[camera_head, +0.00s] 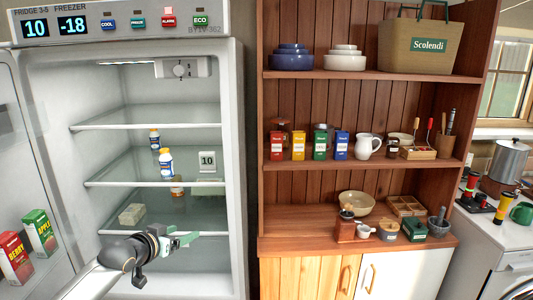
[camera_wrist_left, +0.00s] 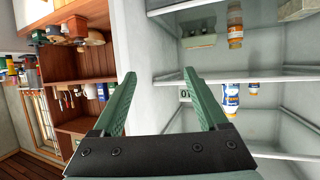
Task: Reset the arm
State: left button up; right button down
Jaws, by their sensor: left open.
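My left gripper (camera_head: 183,239) reaches in from the lower left, in front of the open fridge (camera_head: 248,130), at about the height of its lower shelf. In the left wrist view, the gripper (camera_wrist_left: 165,95) has its two green fingers spread wide with nothing between them. The fridge interior lies beyond and to the right of the fingers in that view, and the wooden shelf unit (camera_wrist_left: 75,95) to the left. My right gripper shows in neither view.
White bottles (camera_head: 166,162) stand on a fridge shelf, with an egg carton (camera_head: 131,214) lower down. Juice cartons (camera_head: 38,232) sit in the open door at left. The wooden cupboard (camera_head: 365,77) at right holds bowls, tins, jars and a basket (camera_head: 416,45).

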pick_arm(q)
jog(key=s+d+f+g+h, duration=0.1)
jog(key=s+d+f, duration=0.5)
jog(key=s+f, duration=0.5)
jog(key=s+d+f+g+y, duration=0.1)
jog(key=s+d+f, duration=0.1)
jog(key=s+f, duration=1.3)
jog(key=s, duration=0.3)
jog(key=shift+s+d+f+n+g, duration=0.2)
jog(key=shift+f+n+g, duration=0.1)
jog(key=shift+n, duration=0.1)
jog(key=shift+n+g+y, duration=0.3)
jog(key=shift+g+y, duration=0.1)
jog(key=shift+y, duration=0.4)
jog(key=s+f, duration=0.1)
jog(key=s, duration=0.2)
jog(key=s+a+f, duration=0.1)
jog(key=s, duration=0.3)
jog(key=s+a, duration=0.1)
jog(key=s, duration=0.3)
jog(key=shift+a+f, duration=0.25)
jog(key=shift+f, duration=0.15)
jog(key=shift+c, duration=0.2)
